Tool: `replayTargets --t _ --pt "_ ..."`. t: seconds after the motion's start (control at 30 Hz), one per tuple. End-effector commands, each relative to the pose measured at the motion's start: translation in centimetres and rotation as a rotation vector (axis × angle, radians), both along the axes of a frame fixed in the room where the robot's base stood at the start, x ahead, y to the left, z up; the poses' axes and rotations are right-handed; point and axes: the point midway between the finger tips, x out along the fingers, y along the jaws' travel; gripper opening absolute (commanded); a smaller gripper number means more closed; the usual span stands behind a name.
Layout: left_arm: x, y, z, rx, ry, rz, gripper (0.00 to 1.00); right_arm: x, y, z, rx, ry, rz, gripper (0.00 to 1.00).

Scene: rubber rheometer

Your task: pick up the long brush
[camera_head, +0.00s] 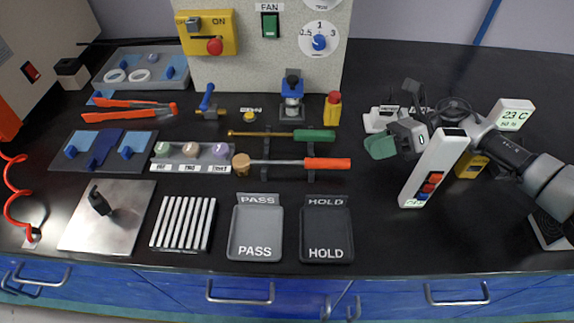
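Two long-handled tools lie across dark rests in the middle of the bench. One has a green handle (315,135) on a thin brass-coloured rod. The other has an orange handle (327,164), a metal shaft and a tan, thick head at its left end. I cannot tell for sure from their ends which is the long brush. My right gripper (403,118) is to the right of both handles and apart from them, seen partly edge-on. Its fingers are hard to make out, near a green rounded object (381,146). My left gripper is out of view.
A white upright dispenser (436,168) stands close to my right arm. A PASS tray (255,230) and a HOLD tray (326,231) lie in front. A blue-topped stand (292,95) and a red-yellow bottle (332,108) stand behind the tools. Bench is clear right of the HOLD tray.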

Motion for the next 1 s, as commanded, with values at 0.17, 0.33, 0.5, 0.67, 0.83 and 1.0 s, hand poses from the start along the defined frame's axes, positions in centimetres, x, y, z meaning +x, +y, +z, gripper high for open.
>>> replayTargets --t 0.17,0.33,0.5,0.67,0.83,1.0 --pt "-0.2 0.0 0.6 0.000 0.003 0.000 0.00 -0.5 2.3 -0.6 0.000 0.001 0.002 0.31" --pt "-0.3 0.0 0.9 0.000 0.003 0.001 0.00 -0.8 3.4 -1.1 0.000 0.001 0.002 0.31" --pt "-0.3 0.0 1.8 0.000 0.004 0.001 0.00 -1.5 5.6 -2.2 0.000 0.002 0.003 0.31" --pt "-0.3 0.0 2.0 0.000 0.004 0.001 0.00 -1.8 7.2 -2.9 0.000 0.000 0.001 0.31" --pt "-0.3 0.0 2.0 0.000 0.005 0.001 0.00 -1.8 7.4 -3.1 0.000 0.000 0.000 0.31" --pt "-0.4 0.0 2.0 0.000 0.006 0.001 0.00 -1.8 7.4 -3.1 0.000 0.000 0.000 0.21"
